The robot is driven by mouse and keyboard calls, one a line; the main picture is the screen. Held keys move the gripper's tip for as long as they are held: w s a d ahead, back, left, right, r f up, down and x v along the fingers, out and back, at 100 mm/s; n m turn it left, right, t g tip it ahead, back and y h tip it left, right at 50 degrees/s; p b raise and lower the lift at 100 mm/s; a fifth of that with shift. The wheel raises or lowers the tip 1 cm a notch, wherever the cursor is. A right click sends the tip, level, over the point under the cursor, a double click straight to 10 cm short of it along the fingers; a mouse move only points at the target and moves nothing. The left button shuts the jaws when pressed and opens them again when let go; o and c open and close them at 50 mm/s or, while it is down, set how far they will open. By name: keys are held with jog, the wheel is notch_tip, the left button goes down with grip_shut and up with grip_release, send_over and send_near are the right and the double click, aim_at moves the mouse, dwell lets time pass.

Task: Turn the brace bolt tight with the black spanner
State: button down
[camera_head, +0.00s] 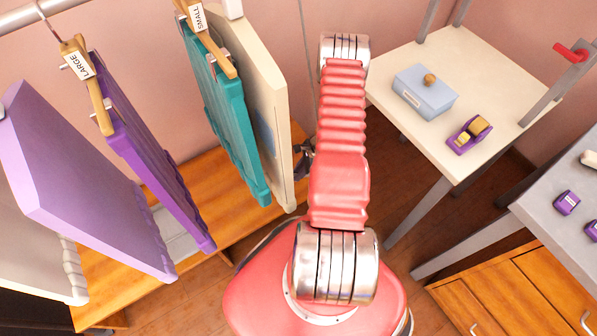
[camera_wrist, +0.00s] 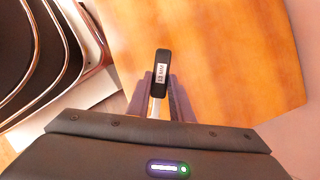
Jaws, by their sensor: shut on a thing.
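The black spanner (camera_wrist: 161,72), with a white label that appears to read 13 MM, shows upright in the middle of the wrist view. A silver part (camera_wrist: 155,106) runs down from it between the fingers. My gripper (camera_wrist: 160,92) is shut on the spanner, over an orange-brown wooden surface. In the head view my arm hides most of the gripper, and the spanner cannot be made out there. I cannot pick out the brace bolt in either view.
Purple (camera_head: 150,160), teal (camera_head: 222,115) and cream (camera_head: 258,100) garments hang at the left above a wooden bench (camera_head: 110,290). A cream table (camera_head: 455,60) at the right bears a blue box (camera_head: 425,93) and a purple tape dispenser (camera_head: 469,135). Chrome tubes (camera_wrist: 72,85) show left in the wrist view.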

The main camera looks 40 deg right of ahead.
aim_at(299, 184)
jog(key=shift+f, duration=2.65)
jog(key=shift+f, duration=0.55)
jog(key=c, duration=1.5)
grip_release()
jog(key=v, duration=1.3)
jog(key=shift+s+r, duration=0.1)
jog(key=shift+r, duration=0.25)
